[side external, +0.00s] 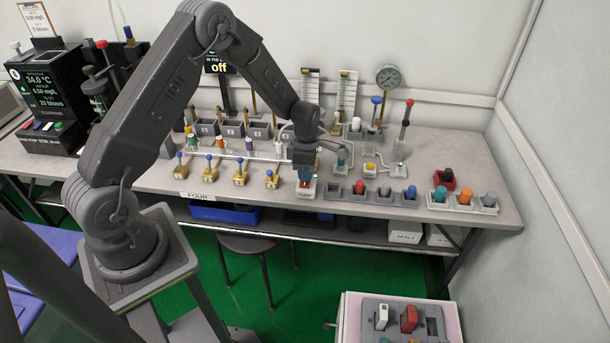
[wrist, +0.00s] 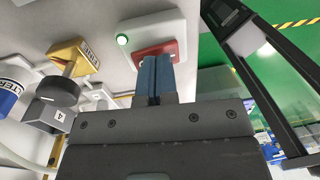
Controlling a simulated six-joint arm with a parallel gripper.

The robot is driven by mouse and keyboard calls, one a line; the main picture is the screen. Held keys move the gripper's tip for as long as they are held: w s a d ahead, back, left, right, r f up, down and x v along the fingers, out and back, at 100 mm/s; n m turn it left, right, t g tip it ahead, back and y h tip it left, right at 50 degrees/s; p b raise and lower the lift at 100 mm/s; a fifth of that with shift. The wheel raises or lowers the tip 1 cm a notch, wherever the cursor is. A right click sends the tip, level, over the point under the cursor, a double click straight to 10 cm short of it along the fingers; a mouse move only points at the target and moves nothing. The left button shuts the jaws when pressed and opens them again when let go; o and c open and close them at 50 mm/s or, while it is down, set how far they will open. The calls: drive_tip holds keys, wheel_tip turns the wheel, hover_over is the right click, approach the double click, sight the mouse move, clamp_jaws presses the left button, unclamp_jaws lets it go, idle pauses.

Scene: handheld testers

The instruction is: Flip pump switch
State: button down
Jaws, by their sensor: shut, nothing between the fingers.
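In the side view the same box (side external: 305,193) sits near the front edge of the bench, partly hidden under my gripper. My gripper (wrist: 155,60) is shut and empty. Its blue fingertips point at the red part and overlap it in the picture; I cannot tell whether they touch it. In the side view my gripper (side external: 306,175) points down over the box. The rocker's position is hidden behind the fingers.
Brass valves with blue knobs (side external: 240,172) stand in a row left of the box. A grey rack with coloured plugs (side external: 372,193) lies to the right. Tubing and a post with a red top (side external: 403,130) stand behind. The bench's front edge is close.

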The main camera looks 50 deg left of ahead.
wheel_tip(320, 180, up, 14)
drive_tip(key=s+d, duration=0.1)
drive_tip(key=shift+s+d, duration=0.2)
idle(0.4)
wheel_tip(320, 180, up, 9)
drive_tip(key=m+t, duration=0.2)
drive_tip(key=m, duration=0.5)
hover_over(304, 186)
drive_tip(key=s+d, duration=0.4)
drive_tip(key=s, duration=0.1)
drive_tip(key=s+d+r+m+t, duration=0.1)
drive_tip(key=s+d+r+m, duration=0.1)
drive_tip(key=s+r+m, duration=0.3)
drive_tip(key=s+d+r+m+t, duration=0.2)
drive_tip(key=s+d+m+t, duration=0.1)
drive_tip(key=s+m, duration=0.9)
drive_tip(key=m, duration=0.3)
drive_tip(key=shift+s+d+y, duration=0.25)
drive_tip(key=shift+y, duration=0.05)
